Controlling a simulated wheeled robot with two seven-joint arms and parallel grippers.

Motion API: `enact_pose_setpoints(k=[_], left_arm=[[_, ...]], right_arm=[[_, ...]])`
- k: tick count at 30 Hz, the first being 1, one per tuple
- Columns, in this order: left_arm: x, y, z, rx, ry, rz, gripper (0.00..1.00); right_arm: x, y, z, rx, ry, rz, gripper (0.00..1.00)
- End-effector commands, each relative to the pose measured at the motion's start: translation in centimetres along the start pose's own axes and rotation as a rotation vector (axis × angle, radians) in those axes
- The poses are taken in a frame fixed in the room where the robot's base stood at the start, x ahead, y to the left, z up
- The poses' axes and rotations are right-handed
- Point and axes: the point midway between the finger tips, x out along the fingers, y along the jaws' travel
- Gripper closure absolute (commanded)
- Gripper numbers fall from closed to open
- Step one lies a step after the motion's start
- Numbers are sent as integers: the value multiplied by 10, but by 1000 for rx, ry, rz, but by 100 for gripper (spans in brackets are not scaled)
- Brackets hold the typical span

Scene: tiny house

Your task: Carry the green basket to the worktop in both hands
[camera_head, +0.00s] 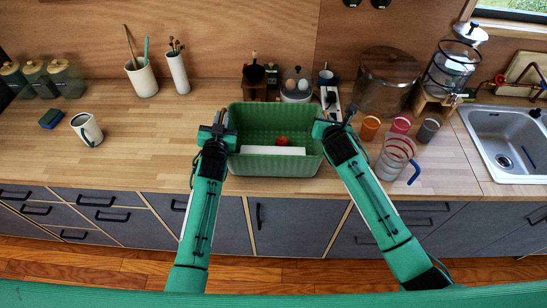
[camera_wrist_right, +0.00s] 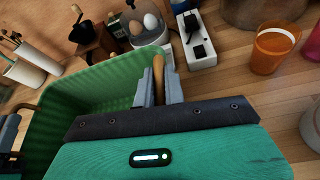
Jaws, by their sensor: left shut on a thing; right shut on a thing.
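The green basket (camera_head: 275,165) is at the worktop (camera_head: 140,150), near its front edge, in the head view. A red thing (camera_head: 282,141) and a white block (camera_head: 268,151) are inside it. My left gripper (camera_head: 219,124) is shut on the basket's left handle. My right gripper (camera_head: 324,124) is shut on the right handle. In the right wrist view the right gripper's fingers (camera_wrist_right: 159,88) close around a light brown handle (camera_wrist_right: 158,75), beside the green basket wall (camera_wrist_right: 100,90). Whether the basket's underside touches the worktop is hidden.
Behind the basket stand a coffee grinder (camera_head: 254,75), an egg holder (camera_head: 296,85) and a power strip (camera_head: 330,100). Cups (camera_head: 370,127) and a striped pitcher (camera_head: 394,158) are close on the right. A white mug (camera_head: 87,129) is far left, with clear worktop between it and the basket.

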Motion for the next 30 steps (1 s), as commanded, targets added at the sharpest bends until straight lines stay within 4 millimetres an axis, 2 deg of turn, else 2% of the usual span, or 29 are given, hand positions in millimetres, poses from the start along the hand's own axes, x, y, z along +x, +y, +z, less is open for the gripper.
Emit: enact_pose_setpoints(k=[7, 8, 11, 23, 26, 30], left_arm=[[0, 1, 15, 3, 0, -2, 100], [0, 1, 15, 3, -2, -2, 84], [0, 1, 13, 3, -2, -2, 65], [-6, 2, 13, 1, -2, 0, 64], [-18, 2, 13, 0, -2, 0, 64], [-43, 2, 14, 0, -3, 0, 64]], right_arm=[[6, -5, -11, -1, -4, -4, 100], [6, -5, -11, -1, -2, -4, 87], [5, -4, -10, -1, -2, -4, 67], [5, -3, -11, 0, 0, -1, 67], [5, -3, -11, 0, 0, -1, 67], [5, -3, -11, 0, 0, 0, 67]])
